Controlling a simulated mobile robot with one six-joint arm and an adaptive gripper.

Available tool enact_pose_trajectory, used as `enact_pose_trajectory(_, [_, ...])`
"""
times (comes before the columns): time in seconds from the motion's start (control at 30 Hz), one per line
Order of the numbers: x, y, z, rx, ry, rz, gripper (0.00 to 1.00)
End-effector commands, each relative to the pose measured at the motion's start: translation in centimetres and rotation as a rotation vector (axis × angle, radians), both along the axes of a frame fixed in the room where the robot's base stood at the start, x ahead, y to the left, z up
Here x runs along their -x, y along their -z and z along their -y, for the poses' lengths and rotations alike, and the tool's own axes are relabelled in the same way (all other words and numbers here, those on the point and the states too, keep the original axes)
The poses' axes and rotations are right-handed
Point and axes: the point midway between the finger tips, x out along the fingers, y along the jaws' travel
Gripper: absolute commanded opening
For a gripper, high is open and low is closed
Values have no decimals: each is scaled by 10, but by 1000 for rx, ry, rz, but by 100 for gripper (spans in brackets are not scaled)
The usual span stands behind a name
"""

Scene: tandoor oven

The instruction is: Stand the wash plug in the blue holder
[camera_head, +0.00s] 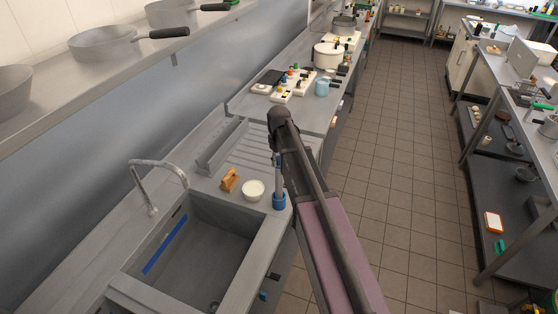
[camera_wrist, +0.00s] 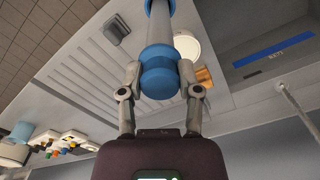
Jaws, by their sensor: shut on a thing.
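The wash plug (camera_wrist: 157,20) is a pale grey shaft with a thick blue collar. My gripper (camera_wrist: 159,74) is shut on the blue collar, one finger on each side. In the camera_head view the shaft (camera_head: 277,167) is upright below my arm's end, which hides the gripper. At the shaft's foot is the blue holder (camera_head: 278,202), on the counter right of a white bowl. The shaft and holder line up; I cannot tell whether the shaft is inside it or just above.
The white bowl (camera_head: 253,190) and a brown wooden item (camera_head: 230,179) stand left of the holder. The sink (camera_head: 195,250) and its tap (camera_head: 155,182) are nearer and left. A ribbed drainboard (camera_head: 235,160) lies behind. The counter's front edge is close on the right.

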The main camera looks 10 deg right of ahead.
Motion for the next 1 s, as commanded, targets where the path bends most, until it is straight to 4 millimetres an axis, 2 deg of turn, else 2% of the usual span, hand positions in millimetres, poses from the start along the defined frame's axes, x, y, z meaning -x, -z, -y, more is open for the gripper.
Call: enact_pose_trajectory(1.0, [0, 19, 0, 0, 0, 0, 0])
